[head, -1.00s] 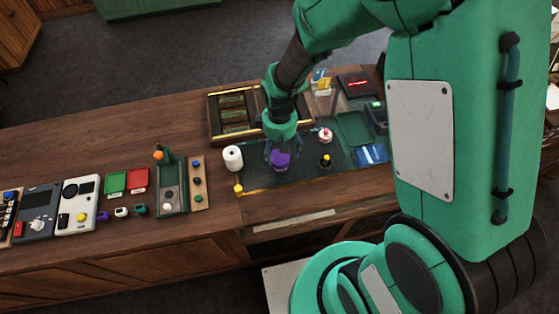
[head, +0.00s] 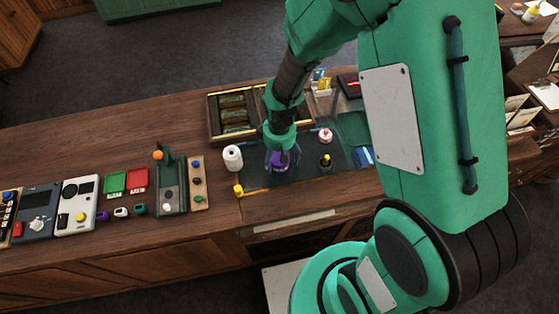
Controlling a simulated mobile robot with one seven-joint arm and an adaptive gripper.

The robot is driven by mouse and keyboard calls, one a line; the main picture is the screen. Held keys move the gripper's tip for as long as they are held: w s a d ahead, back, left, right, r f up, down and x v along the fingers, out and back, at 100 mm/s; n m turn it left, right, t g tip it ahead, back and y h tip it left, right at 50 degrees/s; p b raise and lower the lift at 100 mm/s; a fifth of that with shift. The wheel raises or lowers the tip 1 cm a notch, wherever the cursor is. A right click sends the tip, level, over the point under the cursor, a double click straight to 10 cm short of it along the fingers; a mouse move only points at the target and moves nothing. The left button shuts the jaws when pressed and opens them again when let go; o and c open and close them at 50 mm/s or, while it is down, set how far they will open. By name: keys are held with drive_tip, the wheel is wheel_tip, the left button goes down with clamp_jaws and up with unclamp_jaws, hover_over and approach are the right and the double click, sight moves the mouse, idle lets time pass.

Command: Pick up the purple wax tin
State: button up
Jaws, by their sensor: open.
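The purple wax tin (head: 280,160) stands on the dark mat (head: 304,178) on the wooden counter. My gripper (head: 281,165) points down right over the tin, with its fingers open on either side of it. The fingers partly cover the tin, and I cannot tell whether they touch it.
A white roll (head: 233,158) stands left of my gripper, with a small yellow bottle (head: 238,190) below it. A pink-topped jar (head: 325,135) and a dark bottle with a yellow top (head: 325,161) stand to the right. A framed wooden tray (head: 232,115) lies behind.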

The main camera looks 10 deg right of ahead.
drive_tip(key=c, duration=1.4)
drive_tip(key=shift+r, duration=0.1)
drive_tip(key=shift+r, duration=0.4)
wheel_tip(320, 180, up, 3)
drive_tip(key=s+d, duration=0.1)
drive_tip(key=s, duration=0.9)
drive_tip(key=s+d+r, duration=0.1)
drive_tip(key=s, duration=0.4)
drive_tip(key=shift+s+d, duration=0.3)
drive_tip(key=shift+s, duration=0.1)
